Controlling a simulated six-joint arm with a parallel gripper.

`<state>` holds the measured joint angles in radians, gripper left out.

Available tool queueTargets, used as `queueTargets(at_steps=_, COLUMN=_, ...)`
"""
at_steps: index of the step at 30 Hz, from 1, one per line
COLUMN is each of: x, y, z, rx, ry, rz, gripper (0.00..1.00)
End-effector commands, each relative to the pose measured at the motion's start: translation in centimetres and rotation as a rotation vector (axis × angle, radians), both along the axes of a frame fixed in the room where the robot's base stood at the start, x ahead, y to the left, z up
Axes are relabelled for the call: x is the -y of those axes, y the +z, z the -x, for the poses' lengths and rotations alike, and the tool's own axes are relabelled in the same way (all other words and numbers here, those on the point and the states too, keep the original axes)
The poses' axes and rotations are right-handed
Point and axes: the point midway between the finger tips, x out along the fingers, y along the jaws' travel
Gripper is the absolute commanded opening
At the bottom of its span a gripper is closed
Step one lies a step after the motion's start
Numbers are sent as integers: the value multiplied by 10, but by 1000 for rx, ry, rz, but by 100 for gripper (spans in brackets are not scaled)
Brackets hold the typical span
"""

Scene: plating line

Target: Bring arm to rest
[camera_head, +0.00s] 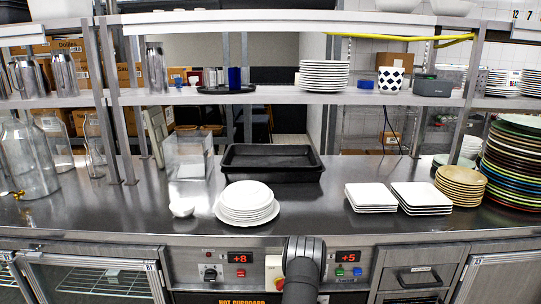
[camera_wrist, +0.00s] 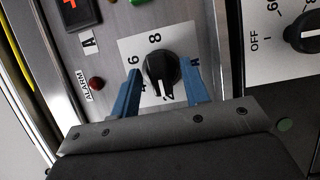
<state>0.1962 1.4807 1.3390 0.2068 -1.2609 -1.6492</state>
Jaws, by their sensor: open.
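In the wrist view, my gripper (camera_wrist: 160,70) is open, with its two blue fingers on either side of a black rotary knob (camera_wrist: 161,75). The knob sits on a white numbered plate (camera_wrist: 128,48). A small gap shows at the left finger; whether the right finger touches the knob I cannot tell. In the head view, my dark arm (camera_head: 302,268) stands at the front of the counter, between the two control panels. My gripper's fingers are hidden there.
The steel counter (camera_head: 130,222) holds stacked round white plates (camera_head: 248,202), square plates (camera_head: 420,197), a black tray (camera_head: 272,163) and a small white bowl (camera_head: 181,208). In the wrist view, a second knob (camera_wrist: 306,33) is at right and a red alarm lamp (camera_wrist: 96,83) at left.

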Motion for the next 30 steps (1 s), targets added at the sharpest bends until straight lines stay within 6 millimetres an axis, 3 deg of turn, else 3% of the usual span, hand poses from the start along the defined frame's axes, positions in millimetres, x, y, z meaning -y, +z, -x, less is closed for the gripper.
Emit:
queueTargets(at_steps=5, x=-7, y=-1, z=14, rx=-2, ry=1, rz=0, gripper=42)
queueTargets(at_steps=28, x=-65, y=-2, z=155, rx=-4, ry=3, rz=1, gripper=42)
queueTargets(at_steps=30, x=-64, y=0, z=154, rx=4, ry=-1, rz=2, gripper=42)
